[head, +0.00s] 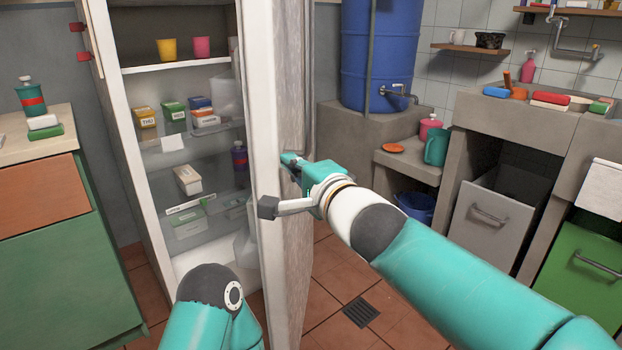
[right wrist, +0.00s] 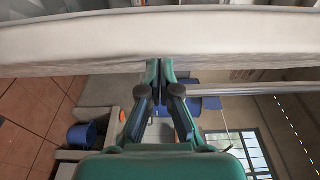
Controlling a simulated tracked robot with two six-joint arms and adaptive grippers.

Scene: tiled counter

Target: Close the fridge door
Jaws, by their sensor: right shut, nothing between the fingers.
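The fridge (head: 112,100) stands open at the left of the head view, its lit shelves holding boxes and cups. Its door (head: 262,120) is swung out toward me and seen nearly edge-on. My right gripper (head: 290,160) is at the outer face of the door, fingers shut and empty. In the right wrist view the shut fingertips (right wrist: 160,64) are at the door's pale edge (right wrist: 160,36); I cannot tell whether they touch it. My left arm shows at the bottom of the head view, but its gripper is not visible.
A green cabinet (head: 60,250) stands left of the fridge. A blue barrel (head: 380,55) on a concrete ledge, a blue bucket (head: 415,205) and a sink counter (head: 520,115) are to the right. Tiled floor with a drain (head: 360,311) lies clear right of the door.

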